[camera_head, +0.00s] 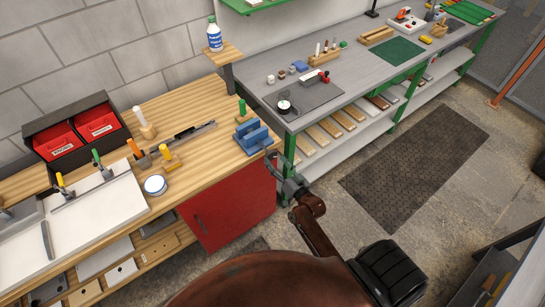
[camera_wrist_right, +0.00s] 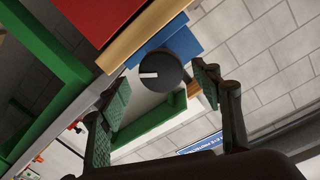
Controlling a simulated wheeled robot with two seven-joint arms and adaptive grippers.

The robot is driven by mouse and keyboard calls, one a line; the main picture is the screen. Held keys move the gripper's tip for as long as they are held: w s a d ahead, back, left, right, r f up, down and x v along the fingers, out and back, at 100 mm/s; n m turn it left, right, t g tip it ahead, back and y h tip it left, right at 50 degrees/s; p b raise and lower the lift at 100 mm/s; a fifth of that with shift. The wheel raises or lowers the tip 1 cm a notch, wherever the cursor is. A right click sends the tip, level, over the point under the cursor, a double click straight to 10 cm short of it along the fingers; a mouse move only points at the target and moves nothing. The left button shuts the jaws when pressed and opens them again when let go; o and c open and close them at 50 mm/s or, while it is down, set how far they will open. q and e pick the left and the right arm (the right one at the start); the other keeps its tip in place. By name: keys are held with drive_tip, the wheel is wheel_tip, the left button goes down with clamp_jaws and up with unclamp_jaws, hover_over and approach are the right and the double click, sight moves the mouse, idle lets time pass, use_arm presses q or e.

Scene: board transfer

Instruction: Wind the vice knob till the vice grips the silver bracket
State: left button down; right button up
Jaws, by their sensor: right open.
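The blue vice (camera_head: 256,138) sits at the right front corner of the wooden bench. In the right wrist view the blue vice (camera_wrist_right: 180,45) shows behind its round dark knob (camera_wrist_right: 160,72), which has a white mark pointing left. My right gripper (camera_head: 272,160) is just off the bench edge, by the front of the vice. In the wrist view the right gripper (camera_wrist_right: 160,90) is open, with green-padded fingers on either side of the knob; I cannot tell whether they touch it. I cannot make out a silver bracket in the vice. My left gripper is not in view.
A green-handled tool (camera_head: 242,110) stands behind the vice. A blue-and-white round tin (camera_head: 155,185) and yellow-handled clamps lie left on the bench. A grey workbench (camera_head: 345,90) with green legs stands to the right. The floor (camera_head: 330,215) beside my right arm is clear.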

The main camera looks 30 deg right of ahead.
drive_tip(key=s, duration=0.8)
drive_tip(key=shift+r, duration=0.3)
drive_tip(key=shift+f, duration=0.1)
drive_tip(key=s+a+f+n+g+b, duration=0.1)
drive_tip(key=s+f+g, duration=0.3)
drive_tip(key=f, duration=0.8)
drive_tip(key=s+f+n+g, duration=0.1)
drive_tip(key=s+f, duration=0.5)
drive_tip(key=f, duration=0.6)
drive_tip(key=s+a+f+n+g+b, duration=0.1)
drive_tip(key=s+f+g, duration=0.25)
drive_tip(key=f, duration=0.85)
drive_tip(key=s+f+n+g, duration=0.1)
drive_tip(key=s+f+g, duration=0.1)
drive_tip(key=s+f, duration=0.4)
drive_tip(key=s+a+f+n+g, duration=0.1)
drive_tip(key=s+f+g, duration=0.2)
drive_tip(key=s+f, duration=0.4)
drive_tip(key=s+a+f+n+g+b, duration=0.1)
drive_tip(key=s+f+g, duration=0.2)
drive_tip(key=s, duration=1.6)
wheel_tip(320, 180, down, 4)
drive_tip(key=shift+s+f, duration=0.1)
drive_tip(key=shift+s, duration=0.1)
